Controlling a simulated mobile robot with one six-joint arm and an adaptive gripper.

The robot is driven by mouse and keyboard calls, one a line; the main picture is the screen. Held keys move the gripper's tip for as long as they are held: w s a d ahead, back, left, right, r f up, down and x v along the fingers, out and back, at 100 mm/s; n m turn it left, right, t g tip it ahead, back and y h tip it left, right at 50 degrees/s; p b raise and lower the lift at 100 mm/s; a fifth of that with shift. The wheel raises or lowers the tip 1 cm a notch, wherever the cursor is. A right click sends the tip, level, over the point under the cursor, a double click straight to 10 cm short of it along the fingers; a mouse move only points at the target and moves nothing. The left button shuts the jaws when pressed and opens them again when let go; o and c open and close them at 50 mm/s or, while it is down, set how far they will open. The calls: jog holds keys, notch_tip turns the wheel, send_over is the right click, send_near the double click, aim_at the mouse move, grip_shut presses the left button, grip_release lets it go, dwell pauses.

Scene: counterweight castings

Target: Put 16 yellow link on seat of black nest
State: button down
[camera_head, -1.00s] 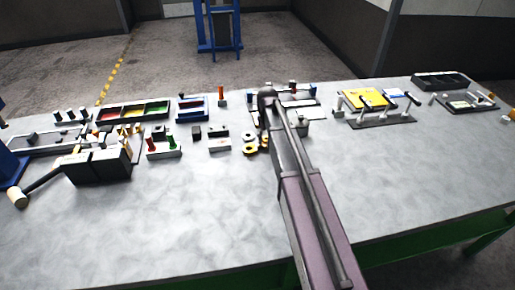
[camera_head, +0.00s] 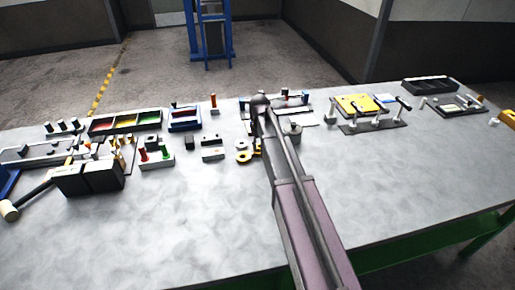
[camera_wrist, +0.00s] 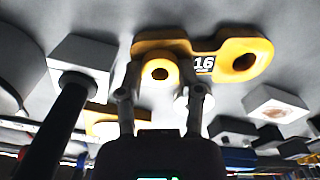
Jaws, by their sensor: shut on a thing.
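The yellow link (camera_wrist: 207,52) with the black "16" label fills the upper middle of the wrist view. It is a flat piece with a round hole at each end. My gripper (camera_wrist: 161,88) is shut on its left end, with one finger on each side of the hole. In the head view my arm hides the gripper. Yellow link-like pieces (camera_head: 242,157) show just left of the arm, but I cannot tell whether the held one is among them. I cannot tell which of the dark things is the black nest.
A dark post (camera_wrist: 62,118) stands close left of my gripper in the wrist view. A white block (camera_wrist: 277,104) is at its right. In the head view black boxes (camera_head: 88,180), a mallet (camera_head: 10,210) and pegged fixtures crowd the back and left. The front of the grey table (camera_head: 180,235) is clear.

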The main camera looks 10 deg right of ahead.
jog(key=shift+r, duration=0.15)
notch_tip(320, 180, up, 4)
jog(key=p, duration=0.4)
jog(key=s+a, duration=0.2)
jog(key=s, duration=0.2)
jog(key=s+a, duration=0.3)
jog(key=s, duration=0.2)
jog(key=s+a+p, duration=0.1)
jog(key=s+a, duration=0.2)
jog(key=s, duration=0.1)
jog(key=shift+s+a+r, duration=0.15)
jog(key=shift+s+r, duration=0.2)
dwell(0.3)
